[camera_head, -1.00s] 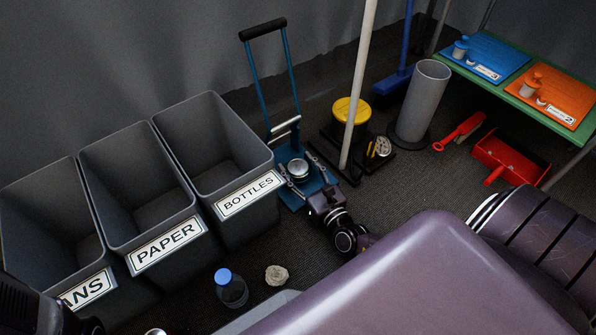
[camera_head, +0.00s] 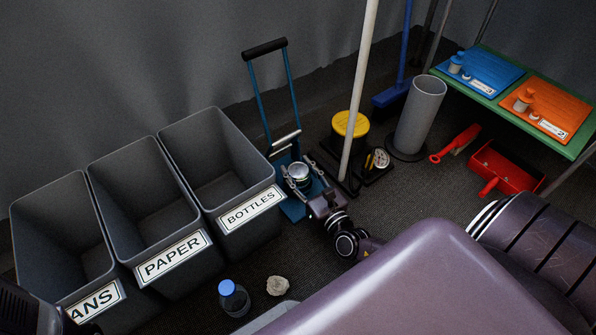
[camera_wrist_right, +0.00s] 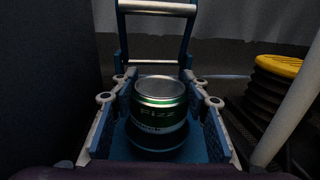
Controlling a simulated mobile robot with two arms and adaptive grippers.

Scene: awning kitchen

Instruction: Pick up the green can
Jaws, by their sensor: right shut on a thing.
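The green can (camera_wrist_right: 159,122) with a silver lid and "Fizz" on its side stands upright between the fingers of my right gripper in the right wrist view. In the head view the can (camera_head: 299,172) shows mostly its shiny lid. My right gripper (camera_head: 300,178) is shut on the can, one finger at each side; its fingers also show in the wrist view (camera_wrist_right: 158,130). The blue hand truck (camera_head: 286,84) is behind and below the can. I cannot tell whether the can is clear of its plate. My left gripper is not in view.
Grey bins labelled cans (camera_head: 60,215), paper (camera_head: 130,185) and bottles (camera_head: 205,150) stand left. A pale pole (camera_head: 358,100) and a yellow-topped item (camera_head: 350,124) stand right of the truck. A blue-capped bottle (camera_head: 233,298) and a crumpled ball (camera_head: 277,286) are on the floor.

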